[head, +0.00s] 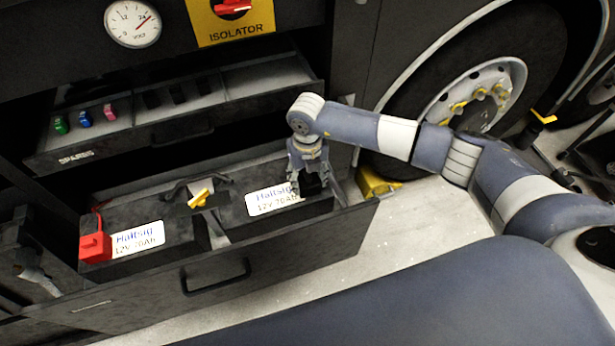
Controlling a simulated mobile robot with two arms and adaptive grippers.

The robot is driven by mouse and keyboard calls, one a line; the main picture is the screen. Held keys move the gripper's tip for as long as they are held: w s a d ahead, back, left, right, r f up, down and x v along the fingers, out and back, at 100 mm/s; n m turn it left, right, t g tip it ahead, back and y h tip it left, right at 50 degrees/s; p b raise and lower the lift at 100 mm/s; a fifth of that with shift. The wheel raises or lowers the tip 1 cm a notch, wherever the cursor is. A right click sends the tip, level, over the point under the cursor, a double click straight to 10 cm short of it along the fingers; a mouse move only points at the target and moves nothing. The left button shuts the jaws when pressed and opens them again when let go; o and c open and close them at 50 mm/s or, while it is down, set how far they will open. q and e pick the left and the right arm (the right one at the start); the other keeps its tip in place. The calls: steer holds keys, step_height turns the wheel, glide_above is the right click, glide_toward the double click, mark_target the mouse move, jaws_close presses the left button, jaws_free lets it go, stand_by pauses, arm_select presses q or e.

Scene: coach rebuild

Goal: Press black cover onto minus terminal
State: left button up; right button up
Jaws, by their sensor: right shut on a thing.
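My right gripper (308,178) points down over the right end of the right-hand battery (240,224). It is shut on a dark piece that looks like the black cover (312,185), at the battery's right end. The fingers and the dark battery hide most of it and the minus terminal, so I cannot tell whether the cover touches the terminal. A red cover (95,246) with a red cable sits at the left end of the left-hand battery (165,245). My left gripper is not in view.
Both batteries sit in an open drawer (250,262) with a front handle. A yellow-handled piece (200,198) lies between them near a black cable. Above is a spares tray (150,128) with small coloured parts. A wheel (480,95) and yellow block (374,184) stand right.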

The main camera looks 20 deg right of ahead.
steer(key=shift+f+b, duration=0.3)
steer(key=shift+f, duration=0.15)
stand_by(0.4)
steer(key=o, duration=1.6)
steer(key=shift+r+p, duration=2.45)
steer(key=shift+r, duration=1.1)
